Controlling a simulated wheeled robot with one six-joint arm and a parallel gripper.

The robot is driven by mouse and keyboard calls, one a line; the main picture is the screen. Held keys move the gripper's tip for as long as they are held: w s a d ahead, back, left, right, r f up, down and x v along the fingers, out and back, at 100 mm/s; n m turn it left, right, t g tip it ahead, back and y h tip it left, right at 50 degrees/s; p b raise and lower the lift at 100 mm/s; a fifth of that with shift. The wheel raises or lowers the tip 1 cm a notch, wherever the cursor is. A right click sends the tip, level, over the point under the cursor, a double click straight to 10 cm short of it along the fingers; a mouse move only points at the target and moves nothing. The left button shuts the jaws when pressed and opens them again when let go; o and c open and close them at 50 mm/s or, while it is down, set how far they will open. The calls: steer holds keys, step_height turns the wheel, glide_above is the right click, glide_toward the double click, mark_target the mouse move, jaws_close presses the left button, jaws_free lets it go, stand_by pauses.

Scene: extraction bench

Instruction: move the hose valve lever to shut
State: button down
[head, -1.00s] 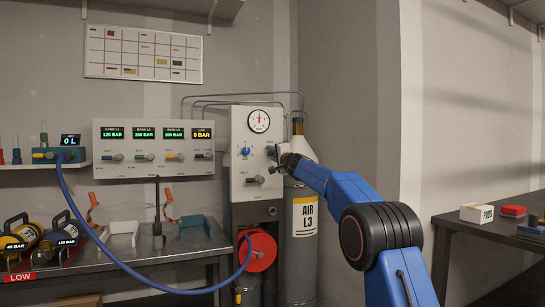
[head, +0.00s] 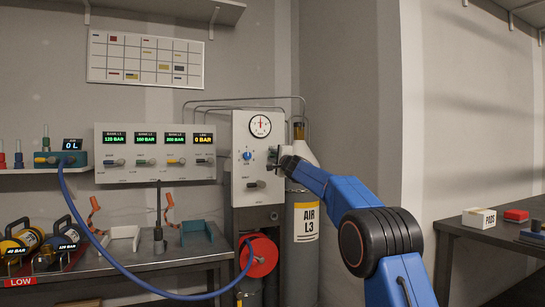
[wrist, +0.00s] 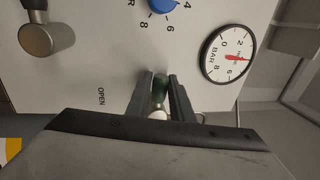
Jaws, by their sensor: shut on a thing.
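The hose valve lever shows in the wrist view as a short dark green grip (wrist: 160,86) with a pale round part below it, close to the panel face. My gripper (wrist: 161,78) is shut on this grip, one dark finger on each side. In the head view my gripper (head: 274,158) is at the right side of the white gauge panel (head: 240,202), and it hides the lever there. The word OPEN is printed on the panel left of the fingers in the wrist view. The lever's far parts and any other label are hidden.
The panel carries a round gauge (head: 260,125), a blue knob (head: 247,155) and a grey lever (head: 257,184) close to my gripper. A grey AIR L3 cylinder (head: 304,245) stands just right. A red reel (head: 262,256) with a blue hose (head: 120,266) is below.

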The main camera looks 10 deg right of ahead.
steer(key=c, duration=1.6)
jaws_free()
steer(key=shift+o, duration=0.2)
steer(key=v, duration=1.7)
steer(key=shift+s, duration=0.25)
steer(key=shift+d, duration=0.1)
